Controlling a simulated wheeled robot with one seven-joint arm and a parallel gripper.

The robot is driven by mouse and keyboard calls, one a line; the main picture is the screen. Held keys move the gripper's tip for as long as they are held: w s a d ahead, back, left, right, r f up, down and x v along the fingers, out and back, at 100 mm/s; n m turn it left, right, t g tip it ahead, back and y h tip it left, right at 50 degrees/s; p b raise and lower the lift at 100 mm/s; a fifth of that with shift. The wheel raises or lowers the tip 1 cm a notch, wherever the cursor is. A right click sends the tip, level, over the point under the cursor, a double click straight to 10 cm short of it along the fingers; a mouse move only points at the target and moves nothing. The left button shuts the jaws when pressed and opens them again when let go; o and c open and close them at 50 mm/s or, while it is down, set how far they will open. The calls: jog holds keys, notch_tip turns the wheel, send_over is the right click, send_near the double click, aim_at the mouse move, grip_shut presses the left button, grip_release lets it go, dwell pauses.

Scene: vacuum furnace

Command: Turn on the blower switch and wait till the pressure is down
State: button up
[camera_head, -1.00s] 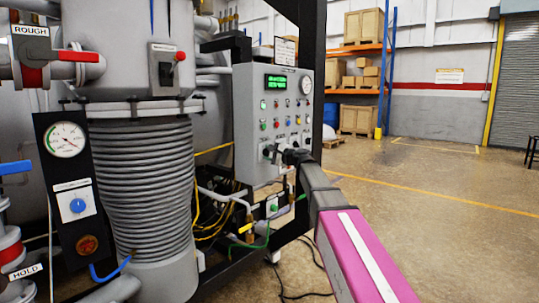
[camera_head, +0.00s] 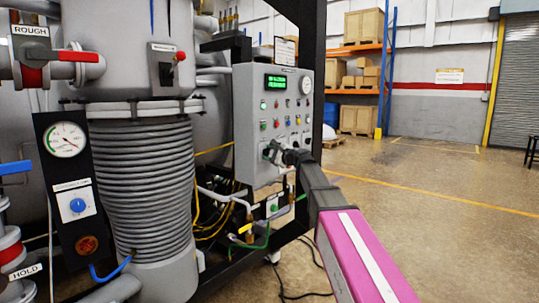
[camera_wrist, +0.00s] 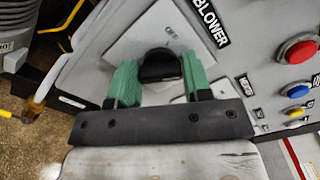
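The blower switch, a black knob (camera_wrist: 160,66) on a light square plate (camera_wrist: 118,47), sits between my gripper's green fingertips in the wrist view. The BLOWER label (camera_wrist: 208,22) is beside it and looks tilted in that view. My gripper (camera_wrist: 160,80) appears shut on the knob, with a pad against each side. In the head view my gripper (camera_head: 277,153) reaches the lower part of the grey control panel (camera_head: 250,125). The panel's green display (camera_head: 276,83) is lit, but its text is too small to read. A round gauge (camera_head: 306,84) is at its upper right.
Red (camera_wrist: 298,50), blue and yellow buttons lie right of the knob in the wrist view. Cables and pipes (camera_head: 228,205) run below the panel. A ribbed grey column (camera_head: 140,185) and a dial gauge (camera_head: 64,139) stand left. The floor (camera_head: 440,190) to the right is open.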

jog(key=o, duration=0.3)
jog(key=v, duration=1.1)
jog(key=shift+a, duration=0.1)
jog(key=s+d+f+n+g+h, duration=0.2)
jog(key=s+f, duration=0.2)
jog(key=f, duration=0.6)
jog(key=s+d+f+n+g+h, duration=0.1)
jog(key=s+f+n+g+h, duration=0.15)
jog(key=f, duration=0.75)
jog(key=s+d+f+n+g+h, duration=0.1)
jog(key=s+d+f+n+h, duration=0.2)
jog(key=f, duration=0.7)
jog(key=s+d+f+n+g+h, duration=0.2)
jog(key=s+d+f+n+h, duration=0.1)
jog(key=s+f, duration=0.6)
jog(key=s+d+f+n+g+h, duration=0.3)
jog(key=s+d+f, duration=0.3)
jog(key=s+f, duration=0.2)
jog(key=shift+s+d+f+h, duration=0.25)
jog(key=shift+s+f+h, duration=0.1)
jog(key=shift+s, duration=0.15)
